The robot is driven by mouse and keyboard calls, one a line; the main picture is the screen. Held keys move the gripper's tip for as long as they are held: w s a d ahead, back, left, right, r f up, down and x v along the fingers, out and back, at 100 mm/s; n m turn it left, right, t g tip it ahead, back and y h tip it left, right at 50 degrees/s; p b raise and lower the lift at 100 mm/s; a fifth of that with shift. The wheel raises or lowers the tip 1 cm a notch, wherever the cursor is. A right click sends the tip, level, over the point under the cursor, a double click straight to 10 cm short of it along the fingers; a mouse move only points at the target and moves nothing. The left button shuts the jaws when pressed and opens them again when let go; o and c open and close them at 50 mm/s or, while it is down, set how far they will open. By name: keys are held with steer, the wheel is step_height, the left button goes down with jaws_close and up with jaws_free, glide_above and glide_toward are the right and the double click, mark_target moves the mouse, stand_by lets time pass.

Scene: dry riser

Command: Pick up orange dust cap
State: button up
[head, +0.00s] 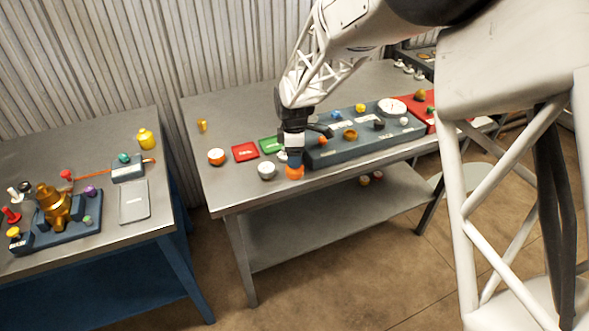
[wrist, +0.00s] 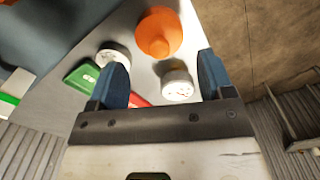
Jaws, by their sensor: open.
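The orange dust cap (head: 294,173) is at the front edge of the middle grey table, directly below my gripper in the head view. In the wrist view the orange cap (wrist: 158,33) is a rounded cone shape just beyond the fingertips. My gripper (head: 293,160) points down, its dark blue fingers close to the cap's top. In the wrist view my gripper (wrist: 164,62) is open, with nothing held between the fingers. I cannot tell whether a finger touches the cap.
White-topped caps (head: 267,171) (wrist: 114,54) stand close beside it. Green (head: 271,145) and red (head: 245,151) cards lie behind. A dark grey block (head: 345,150) with fittings is to the right. An orange-and-white cap (head: 216,157) stands left. The tabletop's front left is clear.

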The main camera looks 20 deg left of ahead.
mark_target(294, 174)
steer(key=shift+f, duration=0.3)
steer(key=shift+f, duration=2.6)
steer(key=c, duration=0.7)
